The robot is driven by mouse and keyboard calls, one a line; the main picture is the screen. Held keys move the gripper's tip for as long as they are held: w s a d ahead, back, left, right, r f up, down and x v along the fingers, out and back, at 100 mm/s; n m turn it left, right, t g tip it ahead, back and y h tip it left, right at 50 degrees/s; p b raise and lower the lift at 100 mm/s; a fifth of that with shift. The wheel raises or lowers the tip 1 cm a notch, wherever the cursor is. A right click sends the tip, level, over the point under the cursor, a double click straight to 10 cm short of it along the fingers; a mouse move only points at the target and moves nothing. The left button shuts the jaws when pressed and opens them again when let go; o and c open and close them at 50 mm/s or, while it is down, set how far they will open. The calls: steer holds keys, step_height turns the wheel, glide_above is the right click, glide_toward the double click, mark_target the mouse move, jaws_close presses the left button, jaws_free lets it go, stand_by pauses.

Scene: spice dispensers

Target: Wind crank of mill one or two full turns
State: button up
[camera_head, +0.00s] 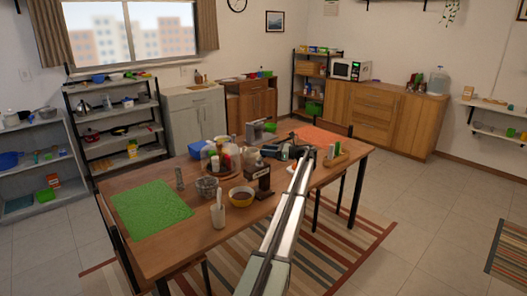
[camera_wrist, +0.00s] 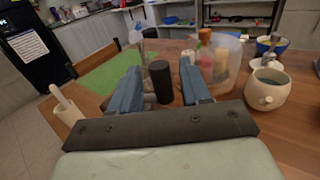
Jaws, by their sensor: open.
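The mill (camera_head: 258,180) is a dark brown body with a pale label, standing near the front edge of the table. My gripper (camera_head: 268,152) is above and just behind its top, pointing left. In the wrist view my gripper's blue fingers (camera_wrist: 160,72) are spread apart. A dark upright cylinder (camera_wrist: 160,84), which looks like the crank's knob, shows in the gap between them. Neither finger visibly touches it. The crank arm below it is hidden by the gripper, and a second mill cannot be clearly told.
A white crock (camera_head: 218,214) with a utensil and a yellow bowl (camera_head: 241,196) stand in front of the mill. A clear container of bottles (camera_wrist: 218,62) and a beige pot (camera_wrist: 266,92) stand close by. The green mat (camera_head: 150,208) is bare.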

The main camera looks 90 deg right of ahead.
steer(key=shift+w+d, duration=0.15)
steer(key=shift+w, duration=0.8)
steer(key=shift+c, duration=0.2)
jaws_close()
steer(key=shift+w+d+n+y, duration=0.2)
steer(key=shift+n+y, duration=0.25)
steer(key=shift+y, duration=0.25)
steer(key=shift+w+d+n+y, duration=0.15)
steer(key=shift+n+y, duration=0.3)
steer(key=shift+y, duration=0.25)
steer(key=shift+w+a+n+y, duration=0.1)
steer(key=shift+w+n+y, duration=0.2)
steer(key=shift+n+y, duration=0.7)
steer(key=shift+w+a+n+y, duration=0.1)
steer(key=shift+w+n+y, duration=0.3)
steer(key=shift+y, duration=1)
steer(key=shift+s, duration=0.15)
steer(key=shift+o, duration=0.2)
jaws_free()
